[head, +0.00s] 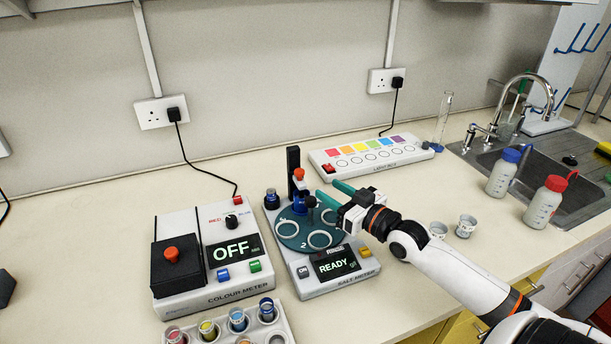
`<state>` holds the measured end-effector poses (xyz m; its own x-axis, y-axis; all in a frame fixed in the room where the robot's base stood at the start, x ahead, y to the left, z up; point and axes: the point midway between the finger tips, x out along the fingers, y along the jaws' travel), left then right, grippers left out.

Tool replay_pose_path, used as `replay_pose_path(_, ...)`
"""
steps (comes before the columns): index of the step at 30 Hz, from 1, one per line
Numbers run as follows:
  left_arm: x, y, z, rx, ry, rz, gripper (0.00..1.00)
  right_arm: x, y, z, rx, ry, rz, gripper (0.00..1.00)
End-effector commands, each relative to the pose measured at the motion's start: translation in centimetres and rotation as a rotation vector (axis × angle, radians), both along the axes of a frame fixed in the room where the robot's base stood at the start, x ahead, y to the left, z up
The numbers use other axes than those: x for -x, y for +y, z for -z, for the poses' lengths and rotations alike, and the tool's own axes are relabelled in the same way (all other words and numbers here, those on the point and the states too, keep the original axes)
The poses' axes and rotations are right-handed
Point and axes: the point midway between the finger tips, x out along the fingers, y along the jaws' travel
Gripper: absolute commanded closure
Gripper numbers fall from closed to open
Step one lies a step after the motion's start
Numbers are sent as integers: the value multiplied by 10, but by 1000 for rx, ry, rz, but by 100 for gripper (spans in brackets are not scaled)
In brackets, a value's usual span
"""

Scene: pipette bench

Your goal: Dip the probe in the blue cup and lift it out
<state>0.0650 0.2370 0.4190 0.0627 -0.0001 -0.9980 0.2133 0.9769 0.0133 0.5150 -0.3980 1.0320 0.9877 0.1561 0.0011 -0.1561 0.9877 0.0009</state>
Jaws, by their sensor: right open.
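The salt meter (333,280) stands mid-bench with a green turntable that has several ring-shaped holes. A black post (293,160) rises behind the turntable. An orange-red knob (298,174) sits at the post; a probe tip is too small to make out. A dark blue cup-like piece (300,203) is below the knob at the turntable's back edge. My right gripper (326,188) is open, its green fingers pointing left, just right of the knob and blue piece and apparently apart from them. It seems empty. My left gripper is not in view.
A colour meter (204,292) reading OFF stands left. In front of it a rack (285,323) holds several coloured cups, including blue ones. A light box (368,153) lies behind. Two small cups (466,226) and two bottles (502,173) stand right, by the sink.

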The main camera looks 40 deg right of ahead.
Motion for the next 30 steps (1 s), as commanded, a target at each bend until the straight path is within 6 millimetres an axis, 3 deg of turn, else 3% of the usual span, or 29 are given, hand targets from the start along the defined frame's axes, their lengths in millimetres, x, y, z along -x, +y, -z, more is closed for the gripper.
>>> replay_pose_path(9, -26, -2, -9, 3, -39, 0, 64, -49, 7, -2, -1, -2, 1, 56)
replay_pose_path(15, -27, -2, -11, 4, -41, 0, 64, -74, 11, -1, -1, -1, 1, 56)
replay_pose_path(21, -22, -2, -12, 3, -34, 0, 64, -87, 14, 0, -1, 1, 0, 56)
replay_pose_path(30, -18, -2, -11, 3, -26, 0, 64, -89, 14, 1, 0, 2, 0, 56)
